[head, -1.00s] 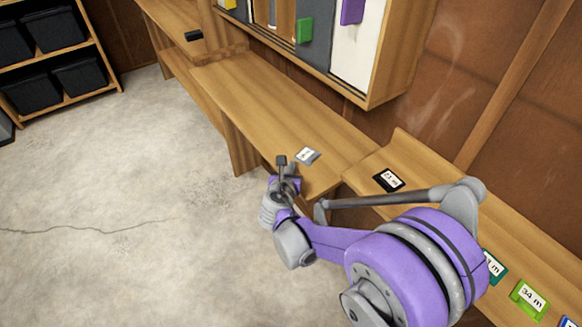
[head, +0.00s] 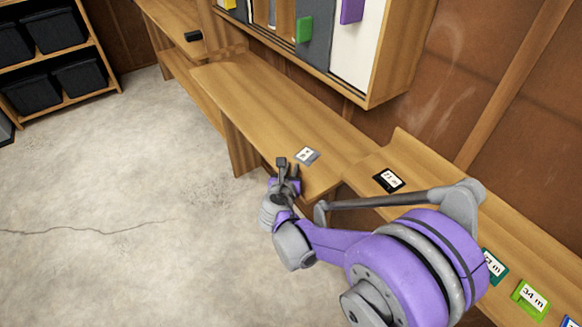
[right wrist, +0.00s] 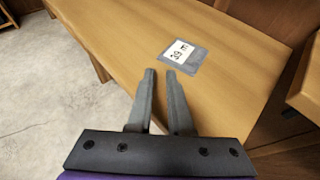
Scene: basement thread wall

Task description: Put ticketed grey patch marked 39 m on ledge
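The grey patch (head: 307,156) lies flat on the wooden ledge (head: 262,105), near its right end. In the right wrist view the patch (right wrist: 182,57) has a white ticket reading 39 m. My right gripper (head: 288,164) is just to the left of the patch in the head view, at the ledge's front edge. In the right wrist view my right gripper (right wrist: 160,73) has its two fingers a little apart with nothing between them. The patch lies just beyond the fingertips, not gripped. My left gripper is not in view.
A second wooden surface (head: 450,188) at the right carries a black patch (head: 389,180), a teal patch (head: 494,266) and a green patch (head: 530,299). A cabinet (head: 375,60) hangs above the ledge. A black item (head: 194,36) lies farther back. Open floor lies left.

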